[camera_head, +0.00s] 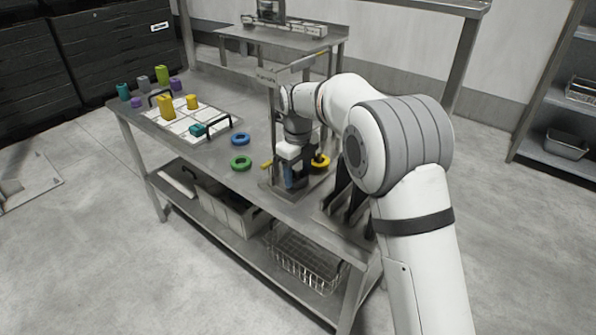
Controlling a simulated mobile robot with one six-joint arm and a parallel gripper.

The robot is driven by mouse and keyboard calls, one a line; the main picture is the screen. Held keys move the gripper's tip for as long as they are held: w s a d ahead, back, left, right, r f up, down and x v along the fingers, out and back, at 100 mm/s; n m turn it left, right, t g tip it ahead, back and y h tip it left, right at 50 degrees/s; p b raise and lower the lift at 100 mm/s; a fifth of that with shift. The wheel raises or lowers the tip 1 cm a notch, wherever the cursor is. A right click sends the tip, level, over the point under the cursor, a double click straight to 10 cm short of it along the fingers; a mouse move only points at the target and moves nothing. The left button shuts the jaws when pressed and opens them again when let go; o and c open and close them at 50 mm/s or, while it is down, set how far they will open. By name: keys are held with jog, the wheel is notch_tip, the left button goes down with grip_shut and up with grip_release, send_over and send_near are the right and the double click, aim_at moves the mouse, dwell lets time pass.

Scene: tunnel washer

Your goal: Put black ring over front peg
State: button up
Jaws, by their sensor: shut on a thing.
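My gripper (291,178) points down over the peg stand (266,184) near the front edge of the steel table. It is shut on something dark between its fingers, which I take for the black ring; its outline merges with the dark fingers. A blue upright part (288,174) shows between the fingers; I cannot tell if it is the front peg. A yellow ring (320,161) sits at the stand's right side, behind the gripper. Whether the black ring is around or above the front peg is hidden.
A green ring (241,162) and a blue ring (241,139) lie on the table left of the stand. A small yellow piece (267,164) is beside it. A white board (186,121) with coloured blocks stands further left. Black upright holders (344,190) stand close on the right.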

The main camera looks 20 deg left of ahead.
jog(key=shift+f, duration=0.2)
jog(key=o, duration=1.1)
jog(key=shift+c, duration=0.2)
notch_tip(320, 180, up, 8)
jog(key=shift+d+f+p, duration=0.1)
jog(key=shift+f+p, duration=0.05)
jog(key=shift+p, duration=0.5)
jog(key=s+d+r+n+p, duration=0.2)
jog(key=s+d+r+n, duration=0.2)
jog(key=d, duration=0.3)
jog(key=s+d+r+n+t+p, duration=0.1)
jog(key=s+d+r+n+p, duration=0.2)
jog(key=d, duration=0.5)
jog(key=s+d+r+n+p, duration=0.1)
jog(key=s+d+r+n, duration=0.35)
jog(key=d, duration=0.25)
jog(key=s+d+n+p, duration=0.2)
jog(key=s+d+n, duration=0.3)
jog(key=s, duration=0.3)
jog(key=s+d+f+n+t+p, duration=0.1)
jog(key=s+d+n+p, duration=0.1)
jog(key=s+d+n, duration=0.4)
jog(key=shift+s+d+f+n+t, duration=0.15)
jog(key=shift+s+d+n+t, duration=0.15)
jog(key=shift+s, duration=0.95)
